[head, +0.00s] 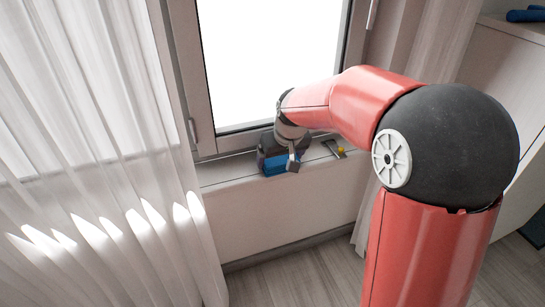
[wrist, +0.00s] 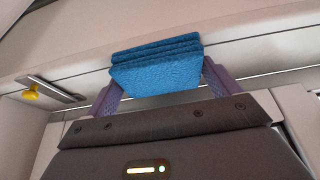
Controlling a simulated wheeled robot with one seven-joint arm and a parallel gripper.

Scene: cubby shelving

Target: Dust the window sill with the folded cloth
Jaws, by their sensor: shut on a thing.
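The folded cloth is blue and layered (wrist: 156,66), held between the two purple fingers of my gripper (wrist: 162,86) in the wrist view. In the head view the cloth (head: 275,166) shows as a blue patch at the front of the window sill (head: 228,174), with my gripper (head: 282,158) over it. My gripper is shut on the cloth. The sill is a pale ledge below the window and also shows in the wrist view (wrist: 255,50). Whether the cloth touches the sill is hard to tell.
A metal latch with a yellow knob (head: 340,150) lies on the sill to the right of my gripper; its yellow knob shows in the wrist view (wrist: 30,94). A sheer white curtain (head: 95,150) hangs at the left. A cabinet (head: 505,90) with a blue item on top stands at the right.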

